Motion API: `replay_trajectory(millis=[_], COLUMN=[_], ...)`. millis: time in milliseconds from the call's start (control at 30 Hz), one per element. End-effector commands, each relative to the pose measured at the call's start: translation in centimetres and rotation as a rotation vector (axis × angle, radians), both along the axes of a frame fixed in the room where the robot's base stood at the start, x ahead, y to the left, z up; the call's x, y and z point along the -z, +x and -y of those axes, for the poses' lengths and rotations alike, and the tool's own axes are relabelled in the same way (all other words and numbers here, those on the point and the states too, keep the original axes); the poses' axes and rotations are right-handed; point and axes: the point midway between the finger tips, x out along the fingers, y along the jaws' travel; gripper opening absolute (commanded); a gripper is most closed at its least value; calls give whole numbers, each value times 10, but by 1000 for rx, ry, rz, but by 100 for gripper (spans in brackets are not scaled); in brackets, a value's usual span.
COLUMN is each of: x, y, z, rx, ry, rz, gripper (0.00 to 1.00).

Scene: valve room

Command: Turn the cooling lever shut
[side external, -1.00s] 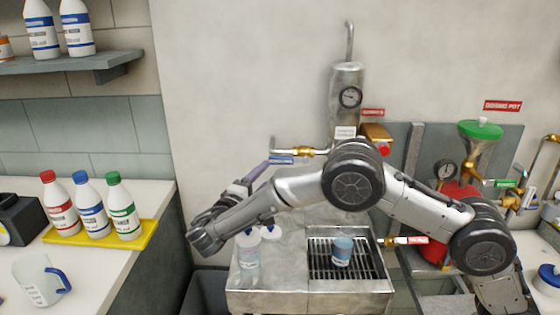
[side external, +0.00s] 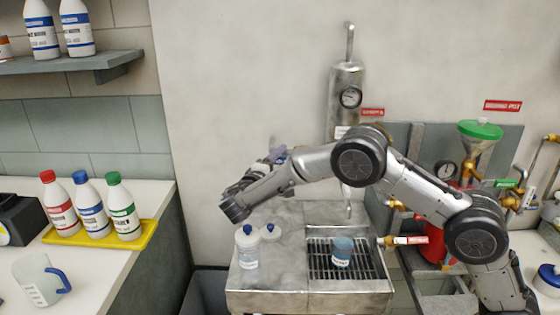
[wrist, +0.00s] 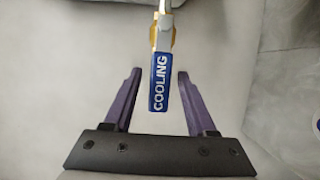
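The cooling lever (wrist: 159,92) is a blue handle marked COOLING, fixed to a brass valve (wrist: 162,34) in the wrist view. It points down toward my gripper's palm. My gripper (wrist: 159,72) is open, with one purple finger on each side of the lever. A gap shows on both sides, narrower on the right, and I see no contact.
Red, blue and green-capped bottles stand on a yellow tray (side external: 150,235) at left.

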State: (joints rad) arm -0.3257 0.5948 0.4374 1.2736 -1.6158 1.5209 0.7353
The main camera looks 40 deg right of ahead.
Motion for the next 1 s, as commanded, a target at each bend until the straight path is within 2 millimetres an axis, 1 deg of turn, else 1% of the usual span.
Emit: replay_trajectory(millis=[33, 167, 200, 300, 1000], x=[0, 0, 0, 0, 0], y=[0, 0, 0, 0, 0], z=[0, 0, 0, 0, 0], rx=[0, 0, 0, 0, 0], ry=[0, 0, 0, 0, 0], rz=[0, 0, 0, 0, 0], gripper=[46, 23, 16, 0, 0])
